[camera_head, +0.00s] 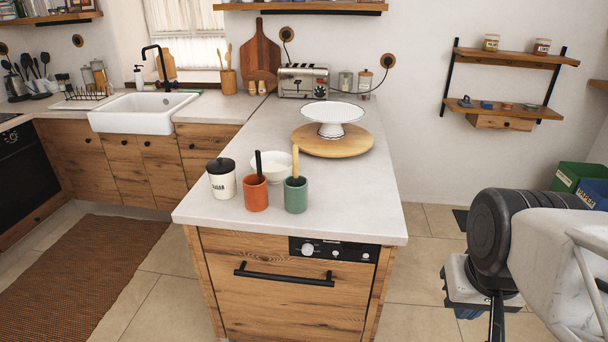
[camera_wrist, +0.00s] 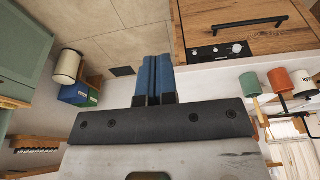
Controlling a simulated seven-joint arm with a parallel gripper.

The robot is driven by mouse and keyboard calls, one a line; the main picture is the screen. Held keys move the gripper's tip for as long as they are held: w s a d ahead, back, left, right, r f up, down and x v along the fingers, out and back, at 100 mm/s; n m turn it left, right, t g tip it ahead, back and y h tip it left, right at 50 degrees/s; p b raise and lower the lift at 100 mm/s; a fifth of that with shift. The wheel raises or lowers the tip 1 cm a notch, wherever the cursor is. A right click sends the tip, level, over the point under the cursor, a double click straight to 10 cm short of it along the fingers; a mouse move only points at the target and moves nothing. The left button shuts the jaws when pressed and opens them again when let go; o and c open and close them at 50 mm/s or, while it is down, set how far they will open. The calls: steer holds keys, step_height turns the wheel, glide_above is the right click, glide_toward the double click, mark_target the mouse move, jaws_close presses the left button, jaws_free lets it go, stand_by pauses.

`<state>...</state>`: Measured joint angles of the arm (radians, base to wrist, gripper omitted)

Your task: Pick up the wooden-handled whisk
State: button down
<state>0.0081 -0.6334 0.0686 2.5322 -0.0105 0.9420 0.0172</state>
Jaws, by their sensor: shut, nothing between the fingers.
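A light wooden handle (camera_head: 295,162) stands upright in a green cup (camera_head: 296,197) near the front of the counter. The whisk's head is hidden inside the cup, so I cannot confirm it is the whisk. An orange cup (camera_head: 255,194) with a black-handled utensil (camera_head: 258,164) stands just left of it. In the wrist view, the green cup (camera_wrist: 250,84) and orange cup (camera_wrist: 280,80) appear at the right. My gripper (camera_wrist: 157,62) has blue fingers, shut together and empty. It is well away from the cups, off the counter's right side in the head view.
A cake stand (camera_head: 332,116) rests on a round wooden board (camera_head: 333,146) farther back. The counter's front right is clear. Green and blue boxes (camera_head: 592,190) stand at far right.

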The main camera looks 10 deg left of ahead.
steer(key=c, duration=1.8)
jaws_free()
steer(key=o, duration=0.8)
